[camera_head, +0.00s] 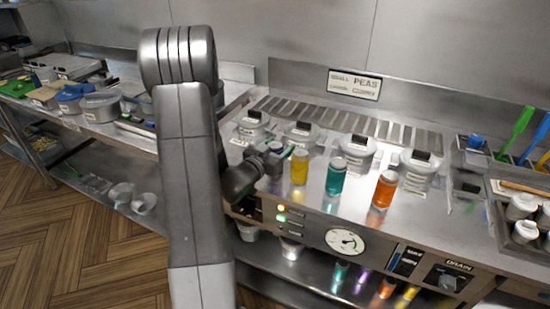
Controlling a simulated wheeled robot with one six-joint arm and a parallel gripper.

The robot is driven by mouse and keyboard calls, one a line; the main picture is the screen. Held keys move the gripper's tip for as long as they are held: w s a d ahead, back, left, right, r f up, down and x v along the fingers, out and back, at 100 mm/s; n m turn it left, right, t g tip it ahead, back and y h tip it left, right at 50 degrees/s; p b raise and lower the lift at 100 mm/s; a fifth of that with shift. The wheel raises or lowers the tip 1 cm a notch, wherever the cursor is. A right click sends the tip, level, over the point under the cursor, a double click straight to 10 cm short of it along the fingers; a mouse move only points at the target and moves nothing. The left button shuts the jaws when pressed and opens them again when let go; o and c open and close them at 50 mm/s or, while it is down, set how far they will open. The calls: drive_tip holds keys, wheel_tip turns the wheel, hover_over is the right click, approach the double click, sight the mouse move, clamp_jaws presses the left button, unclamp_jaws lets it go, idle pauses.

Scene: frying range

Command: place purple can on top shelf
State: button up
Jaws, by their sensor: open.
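The purple can (276,147) stands on the upper steel counter at the left end of a row of cans, mostly hidden by my gripper. My gripper (277,156) is open around or right beside it; I cannot tell whether the fingers touch it. To its right stand a yellow can (299,168), a teal can (336,177) and an orange can (385,189), all upright. On the lower shelf (310,283) are a teal can (340,272), a small purple one (363,278), an orange one (387,287) and a yellow one (408,294).
Lidded grey containers (357,152) stand behind the can row. A dial (345,242) and lights are on the front panel. Green and blue utensils (516,133) stand at the right. A side counter (110,118) at the left holds boxes. Wooden floor (60,250) is open at lower left.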

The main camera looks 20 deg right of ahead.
drive_tip(key=c, duration=1)
drive_tip(key=shift+c, duration=0.2)
